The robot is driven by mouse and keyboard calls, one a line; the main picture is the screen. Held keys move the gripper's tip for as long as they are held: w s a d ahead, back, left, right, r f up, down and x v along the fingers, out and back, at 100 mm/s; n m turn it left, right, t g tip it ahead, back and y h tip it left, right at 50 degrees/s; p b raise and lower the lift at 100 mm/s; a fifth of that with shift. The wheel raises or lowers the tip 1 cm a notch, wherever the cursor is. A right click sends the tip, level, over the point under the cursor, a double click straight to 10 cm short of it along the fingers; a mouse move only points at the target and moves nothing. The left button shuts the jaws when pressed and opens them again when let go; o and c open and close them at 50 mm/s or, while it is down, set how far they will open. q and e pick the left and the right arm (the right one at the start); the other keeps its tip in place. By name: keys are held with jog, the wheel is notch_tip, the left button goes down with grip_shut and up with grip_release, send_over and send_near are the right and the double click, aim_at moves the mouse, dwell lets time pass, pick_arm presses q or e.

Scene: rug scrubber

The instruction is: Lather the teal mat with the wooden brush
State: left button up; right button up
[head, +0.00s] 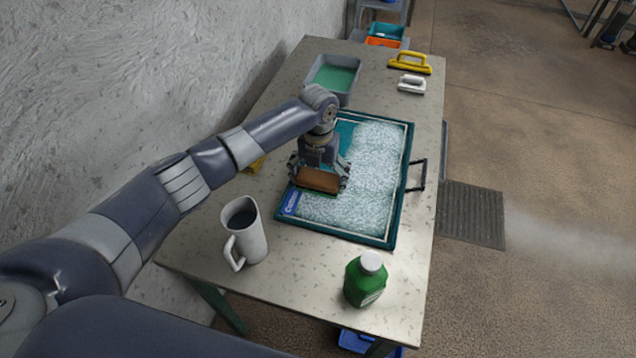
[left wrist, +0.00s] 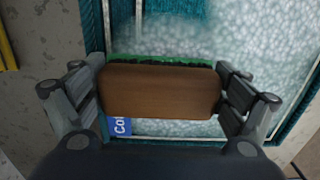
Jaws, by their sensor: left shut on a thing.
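The teal mat (head: 399,215) lies flat on the table, with white foam over most of its middle and right. A bare teal strip shows at its upper left, and a blue label sits at its lower left corner. My left gripper (head: 319,178) is shut on the wooden brush (head: 318,180) over the mat's left part. In the left wrist view the brush (left wrist: 160,91) lies crosswise between both fingers, with green bristles along its far edge. Whether the bristles touch the mat (left wrist: 92,30) is hard to tell. My right gripper is not in view.
A grey tub (head: 345,97) with green liquid stands behind the mat. A white pitcher (head: 256,243) and a green bottle (head: 358,284) stand at the front. Yellow (head: 409,66) and white (head: 412,84) handled tools lie at the back right. A black handle (head: 421,176) is at the mat's right.

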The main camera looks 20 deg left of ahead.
pick_arm(q)
jog(key=shift+r, duration=0.1)
notch_tip(320, 180, up, 5)
jog(key=p, duration=0.4)
jog(key=shift+f, duration=0.2)
jog(key=shift+f, duration=0.1)
jog(key=shift+w+d, duration=0.1)
